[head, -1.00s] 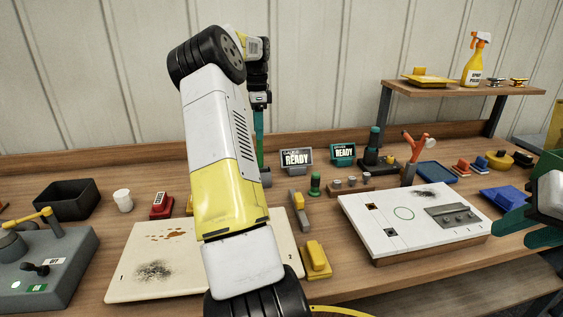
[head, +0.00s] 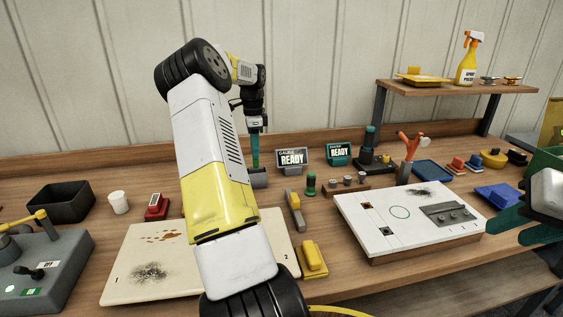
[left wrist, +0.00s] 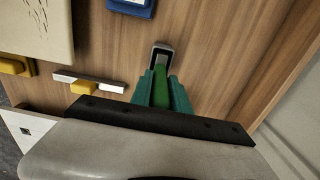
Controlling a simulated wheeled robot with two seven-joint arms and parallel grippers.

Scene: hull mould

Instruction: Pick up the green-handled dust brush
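The dust brush stands upright on the bench, with its grey head (head: 259,180) below and its green handle above. The left wrist view shows the green handle (left wrist: 160,88) and the grey head beyond it (left wrist: 162,52). My left gripper (head: 254,148) points down over the brush. Its two teal fingers (left wrist: 160,80) lie on either side of the handle, very close to it. I cannot tell whether they press on it. My right gripper (head: 507,218) is at the right edge of the head view, fingers apart and empty, beside the white panel.
The gauge display reading READY (head: 292,158) stands just right of the brush. A green-topped peg (head: 311,184) and a grey-and-yellow tool (head: 294,212) are nearby. A stained cream board (head: 130,262) and a white panel (head: 385,235) lie in front. My left arm hides part of the bench.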

